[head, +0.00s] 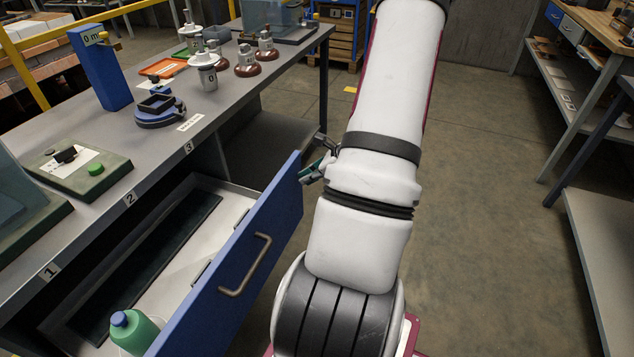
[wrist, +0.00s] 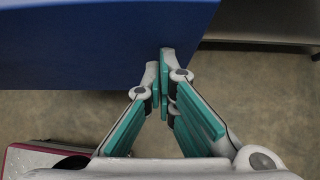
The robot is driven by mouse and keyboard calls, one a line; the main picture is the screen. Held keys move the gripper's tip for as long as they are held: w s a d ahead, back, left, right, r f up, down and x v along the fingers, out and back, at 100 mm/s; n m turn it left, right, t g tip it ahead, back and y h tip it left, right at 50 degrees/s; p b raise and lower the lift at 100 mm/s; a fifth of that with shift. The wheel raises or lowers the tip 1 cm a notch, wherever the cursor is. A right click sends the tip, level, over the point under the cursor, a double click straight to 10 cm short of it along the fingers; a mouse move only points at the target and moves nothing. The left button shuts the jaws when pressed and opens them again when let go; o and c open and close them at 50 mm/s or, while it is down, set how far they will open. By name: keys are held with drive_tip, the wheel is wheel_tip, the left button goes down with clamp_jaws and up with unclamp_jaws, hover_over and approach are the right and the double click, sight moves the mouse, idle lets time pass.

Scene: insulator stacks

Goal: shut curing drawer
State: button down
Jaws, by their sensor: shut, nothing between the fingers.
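The curing drawer (head: 225,270) is pulled out from under the bench, with a blue front and a tan bar handle (head: 246,265). Its pale inside holds a dark strip and a green bottle (head: 138,332). My gripper (head: 318,172) is at the far right end of the blue front, partly hidden behind my arm. In the wrist view my gripper (wrist: 164,80) has its teal-padded fingers together and empty. The fingertips lie at the edge of the blue front (wrist: 90,40); I cannot tell whether they touch it.
The grey bench (head: 160,150) above the drawer carries a blue upright block (head: 100,68), several insulators, a round blue stand (head: 160,110) and a green-button box (head: 80,168). Another bench (head: 580,60) stands at the right. The floor (head: 470,200) between is clear.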

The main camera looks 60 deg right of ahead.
drive_tip(key=w+a+b, duration=0.2)
drive_tip(key=w+b, duration=0.2)
drive_tip(key=w, duration=2.2)
drive_tip(key=shift+w, duration=0.4)
drive_tip(key=shift+a+r, duration=0.1)
drive_tip(key=shift+a, duration=0.05)
